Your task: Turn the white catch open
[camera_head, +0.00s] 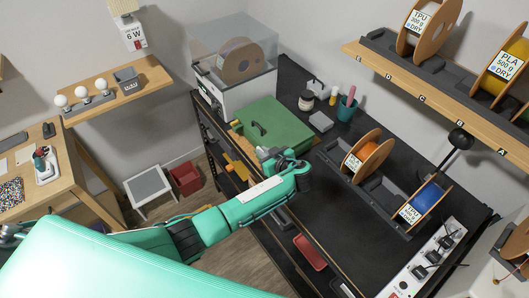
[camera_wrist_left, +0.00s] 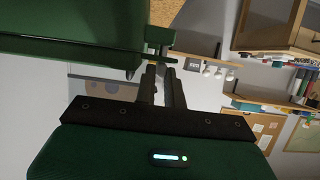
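A green case (camera_head: 283,125) with a dark handle stands on the black bench, and its green side fills the upper left of the left wrist view (camera_wrist_left: 70,40). My left gripper (camera_head: 265,154) is at the case's front edge, partly hidden by its own wrist. In the left wrist view the two dark fingers (camera_wrist_left: 162,72) stand a narrow gap apart, with nothing clearly held. Their tips are close to a small green fitting (camera_wrist_left: 160,42) at the case's edge; I cannot tell whether they touch. I cannot make out a white catch. My right gripper is not in view.
A white dryer (camera_head: 246,95) with a clear lid and a spool stands behind the case. To the right are a teal cup (camera_head: 346,108), an orange spool (camera_head: 368,157) and a blue spool (camera_head: 425,202).

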